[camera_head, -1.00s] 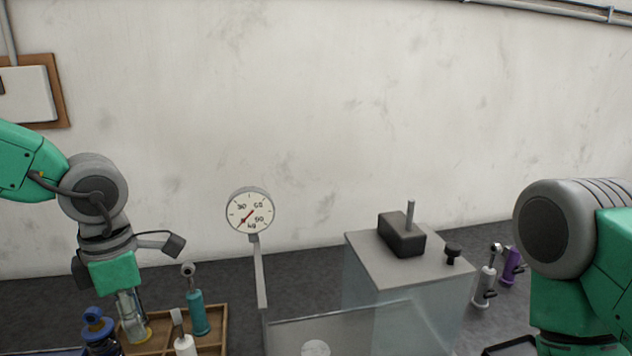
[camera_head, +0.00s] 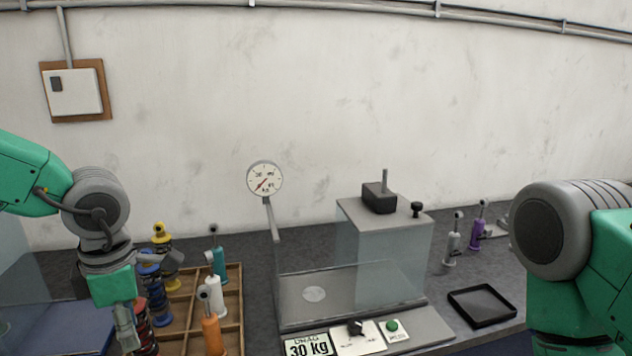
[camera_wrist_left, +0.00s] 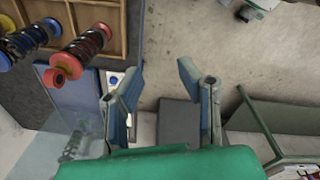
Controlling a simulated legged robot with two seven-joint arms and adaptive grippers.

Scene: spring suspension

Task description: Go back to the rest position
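My left gripper (camera_head: 125,335) hangs at the lower left in the head view, left of the wooden tray (camera_head: 240,295). In the left wrist view it (camera_wrist_left: 160,85) is open, its two blue-padded fingers wide apart with nothing between them. A red spring unit (camera_wrist_left: 80,52) and a blue spring unit (camera_wrist_left: 30,42) lie to the left of the fingers there. My right arm stands at the right edge of the head view. Its gripper is below the picture.
The tester has a dial gauge (camera_head: 265,179), a clear panel and a 30 kg sign (camera_head: 308,347). The wooden tray holds several dampers, including a teal one (camera_head: 218,262) and an orange one (camera_head: 212,335). A black tray (camera_head: 482,306) lies at right. Grey (camera_head: 451,245) and purple (camera_head: 477,230) dampers stand behind.

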